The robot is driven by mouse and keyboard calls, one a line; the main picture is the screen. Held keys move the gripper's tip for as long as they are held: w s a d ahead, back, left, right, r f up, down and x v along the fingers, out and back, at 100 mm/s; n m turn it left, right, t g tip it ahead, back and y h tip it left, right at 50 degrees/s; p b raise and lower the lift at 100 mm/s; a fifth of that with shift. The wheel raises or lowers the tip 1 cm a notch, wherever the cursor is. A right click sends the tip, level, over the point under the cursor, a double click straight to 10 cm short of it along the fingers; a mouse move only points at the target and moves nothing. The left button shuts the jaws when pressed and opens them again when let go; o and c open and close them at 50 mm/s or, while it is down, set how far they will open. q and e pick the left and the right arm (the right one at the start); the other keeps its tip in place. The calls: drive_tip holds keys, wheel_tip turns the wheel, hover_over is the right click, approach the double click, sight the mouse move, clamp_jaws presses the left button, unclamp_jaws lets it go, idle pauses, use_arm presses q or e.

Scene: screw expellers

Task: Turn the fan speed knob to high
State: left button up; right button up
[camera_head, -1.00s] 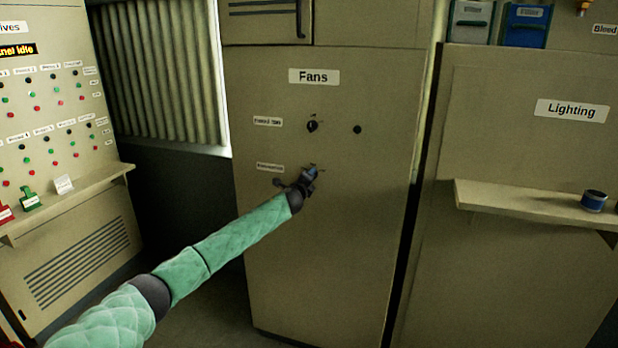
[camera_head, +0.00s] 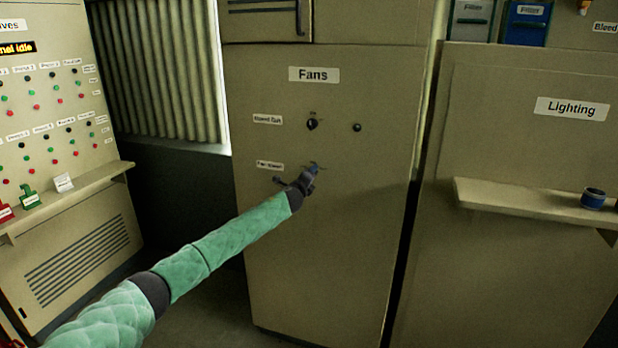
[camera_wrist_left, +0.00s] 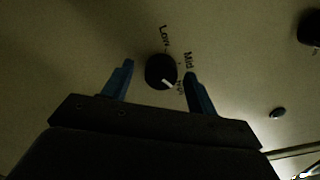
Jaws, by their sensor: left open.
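The fan speed knob (camera_wrist_left: 157,68) is round and black with a white pointer mark, on the beige Fans cabinet (camera_head: 325,250). Low, Mid and a partly hidden third label surround it. In the left wrist view the pointer slants down and right, towards the third label near the right finger. My left gripper (camera_head: 311,173) is open in front of the cabinet, its two blue fingers on either side of the knob in the left wrist view. I cannot tell whether they touch it. In the head view the gripper covers the knob. My right gripper is not in view.
Another dark knob (camera_head: 312,124) and a small black button (camera_head: 357,128) sit higher on the cabinet. A button panel (camera_head: 50,130) stands at left.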

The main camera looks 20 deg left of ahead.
use_arm(q)
drive_tip(key=s+b, duration=0.2)
drive_tip(key=s, duration=0.5)
drive_tip(key=shift+s+a+b, duration=0.15)
drive_tip(key=shift+s+b, duration=0.2)
drive_tip(key=shift+s, duration=0.05)
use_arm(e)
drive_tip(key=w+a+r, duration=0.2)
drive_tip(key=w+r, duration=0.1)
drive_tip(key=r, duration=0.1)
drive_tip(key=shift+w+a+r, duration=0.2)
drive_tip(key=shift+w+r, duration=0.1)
use_arm(q)
drive_tip(key=shift+n, duration=0.3)
